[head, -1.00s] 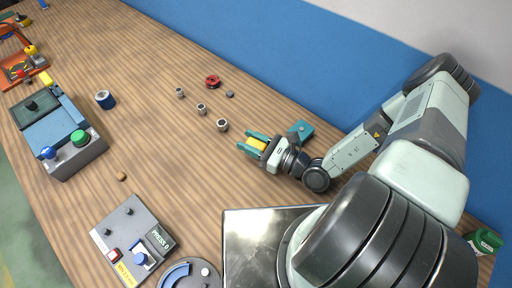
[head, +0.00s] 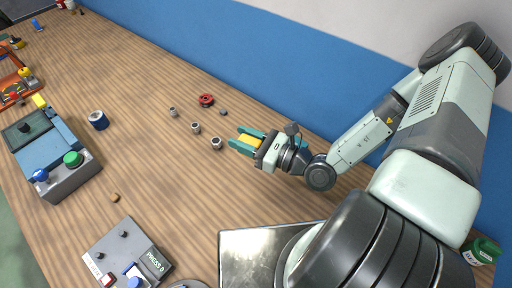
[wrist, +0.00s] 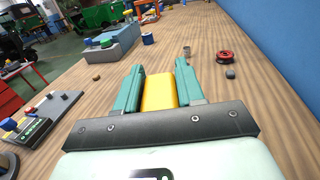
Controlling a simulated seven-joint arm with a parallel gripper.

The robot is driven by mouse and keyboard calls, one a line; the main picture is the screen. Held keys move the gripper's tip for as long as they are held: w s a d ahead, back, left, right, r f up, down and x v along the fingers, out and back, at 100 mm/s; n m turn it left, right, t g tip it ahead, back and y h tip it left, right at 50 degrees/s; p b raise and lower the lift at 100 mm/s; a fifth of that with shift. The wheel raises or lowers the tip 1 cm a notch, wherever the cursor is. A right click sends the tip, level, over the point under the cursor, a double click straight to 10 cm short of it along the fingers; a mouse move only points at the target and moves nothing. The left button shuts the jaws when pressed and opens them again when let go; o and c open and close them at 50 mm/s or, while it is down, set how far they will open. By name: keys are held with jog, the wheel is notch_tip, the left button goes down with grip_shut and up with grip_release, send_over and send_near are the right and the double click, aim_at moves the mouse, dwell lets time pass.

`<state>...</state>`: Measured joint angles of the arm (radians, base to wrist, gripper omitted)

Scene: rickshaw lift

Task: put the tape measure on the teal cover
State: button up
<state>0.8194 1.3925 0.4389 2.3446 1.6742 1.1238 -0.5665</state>
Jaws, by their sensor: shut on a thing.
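My gripper (head: 247,142) is shut on the yellow tape measure (wrist: 159,93), which sits between its two teal fingers. It is out over the wooden table, just right of a small metal cup. I cannot tell its exact height. A blue-grey box stands at the left of the table; its top has a dark teal panel (head: 24,131) with a black knob. I cannot tell if this is the teal cover. A small teal patch beside my wrist in the earlier head view is mostly hidden behind the wrist now.
Small metal cups, one (head: 216,143) close to my gripper, and a red spool (head: 206,100) stand near it. A blue-wrapped roll (head: 98,120) is beside the box. A grey control panel (head: 127,256) lies at the front. The blue wall (head: 250,65) bounds the far side.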

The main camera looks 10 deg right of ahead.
jog(key=shift+w+d+r, duration=0.15)
jog(key=shift+d+r, duration=0.1)
jog(key=shift+r, duration=0.1)
jog(key=w+d+r+m+t+h, duration=0.1)
jog(key=w+d+r, duration=0.15)
jog(key=d, duration=0.45)
jog(key=w+d+r+m+t+h, duration=0.1)
jog(key=w+d+t, duration=0.15)
jog(key=d, duration=0.35)
jog(key=shift+g, duration=0.25)
jog(key=shift+w+d+f, duration=0.1)
jog(key=shift+d+f, duration=0.05)
jog(key=shift+f, duration=1.45)
jog(key=shift+w+d+f, duration=0.1)
jog(key=shift+d+f, duration=0.05)
jog(key=shift+f, duration=1.5)
jog(key=shift+w+d+f, duration=0.1)
jog(key=shift+d+f, duration=0.05)
jog(key=shift+f, duration=1.45)
jog(key=o, duration=1.1)
jog(key=shift+f, duration=0.1)
